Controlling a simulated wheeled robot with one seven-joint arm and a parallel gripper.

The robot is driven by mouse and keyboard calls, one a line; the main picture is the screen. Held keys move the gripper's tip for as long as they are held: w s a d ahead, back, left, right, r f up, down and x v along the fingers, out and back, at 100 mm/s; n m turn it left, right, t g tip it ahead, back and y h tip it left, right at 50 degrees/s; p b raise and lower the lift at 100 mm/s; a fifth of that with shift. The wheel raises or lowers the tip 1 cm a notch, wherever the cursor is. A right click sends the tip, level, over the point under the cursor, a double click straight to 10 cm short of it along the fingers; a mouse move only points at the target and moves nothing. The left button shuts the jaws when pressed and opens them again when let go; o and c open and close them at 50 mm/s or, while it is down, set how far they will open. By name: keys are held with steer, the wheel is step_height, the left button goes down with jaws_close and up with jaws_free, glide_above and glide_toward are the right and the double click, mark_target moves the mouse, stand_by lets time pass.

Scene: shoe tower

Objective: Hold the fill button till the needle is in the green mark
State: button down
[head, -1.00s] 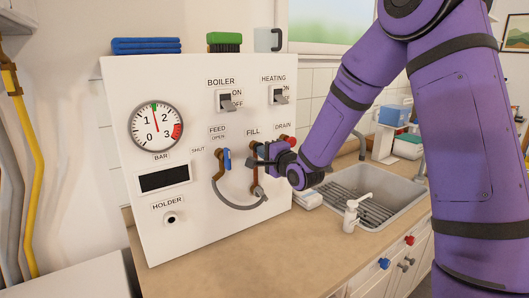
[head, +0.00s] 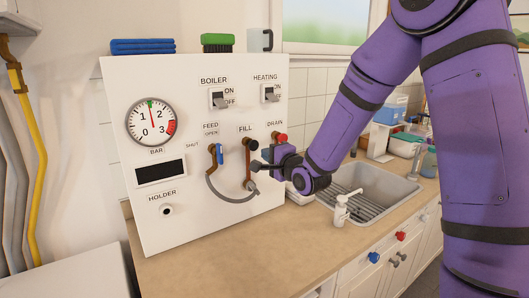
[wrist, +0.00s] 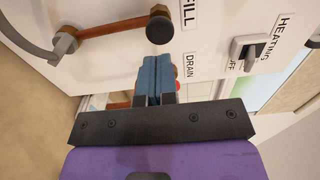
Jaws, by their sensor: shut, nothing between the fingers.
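The white boiler panel (head: 110,90) stands on the counter. Its round pressure gauge (head: 138,123) has a small green mark at the top, between 1 and 2. The needle points almost straight up, at or very near that mark; the exact overlap is too small to tell. The black round fill button (head: 253,145) is below the FILL label and also shows in the wrist view (wrist: 159,30). My gripper (head: 257,166) is shut and empty, just below the button in the head view. In the wrist view its blue-grey fingertips (wrist: 155,62) appear apart from the button.
The blue feed handle (head: 220,154) stands upright near OPEN, with a grey hose (head: 225,196) below it. The red drain knob (head: 281,138) is right of FILL. Boiler (head: 218,100) and heating (head: 270,95) switches are above. A sink (head: 375,190) and soap dispenser (head: 342,208) are right.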

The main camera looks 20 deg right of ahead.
steer(key=v, duration=0.7)
stand_by(0.4)
steer(key=s+d+r+n+g+h, duration=0.2)
steer(key=s+r+n+g+h, duration=0.15)
steer(key=s, duration=0.25)
steer(key=s+d+r+n+g+h, duration=0.2)
steer(key=s+d+r+n+g, duration=0.15)
steer(key=s+n, duration=0.2)
steer(key=s+r+n+g, duration=0.1)
steer(key=s+n+g, duration=0.1)
steer(key=s, duration=0.8)
steer(key=s+d+r+n+g, duration=0.1)
steer(key=s+n+g, duration=0.2)
steer(key=s, duration=0.7)
steer(key=shift+s+r, duration=0.35)
steer(key=shift+s, duration=0.05)
steer(key=c, duration=1.8)
jaws_free()
